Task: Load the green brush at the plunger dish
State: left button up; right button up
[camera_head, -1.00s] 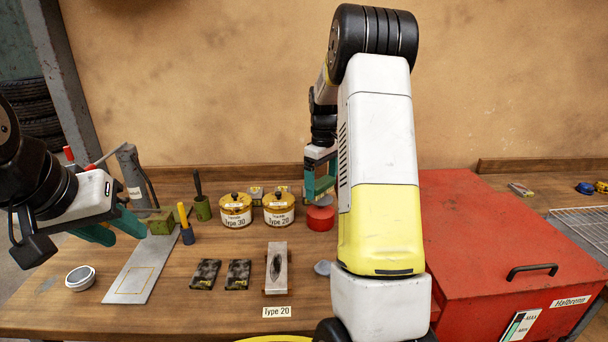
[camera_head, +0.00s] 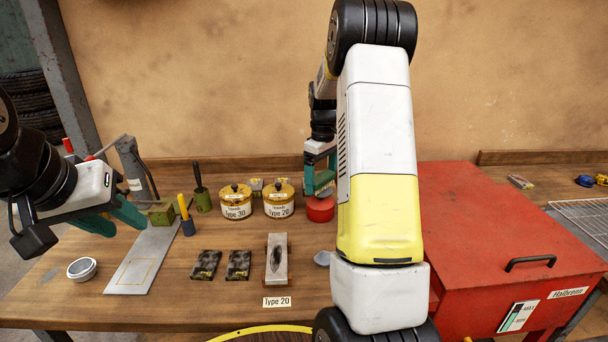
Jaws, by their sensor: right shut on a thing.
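A green brush (camera_head: 202,201) with a black handle stands upright at the back left of the bench. A red round dish (camera_head: 320,210), likely the plunger dish, sits at the back beside the yellow tins. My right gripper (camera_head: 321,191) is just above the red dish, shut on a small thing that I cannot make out. Its fingertips overlap the dish's top in this view, so contact is unclear. My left gripper (camera_head: 115,222) is open and empty, over the left of the bench, left of the green brush.
Yellow tins (camera_head: 236,205) stand mid-back. A red cabinet (camera_head: 500,220) fills the right. My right arm hides part of the bench.

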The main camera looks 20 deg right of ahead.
aim_at(321, 176)
jog(key=shift+f, duration=0.8)
dwell(0.5)
jog(key=shift+r, duration=0.1)
dwell(0.4)
jog(key=shift+r, duration=3.45)
jog(key=shift+s, duration=0.1)
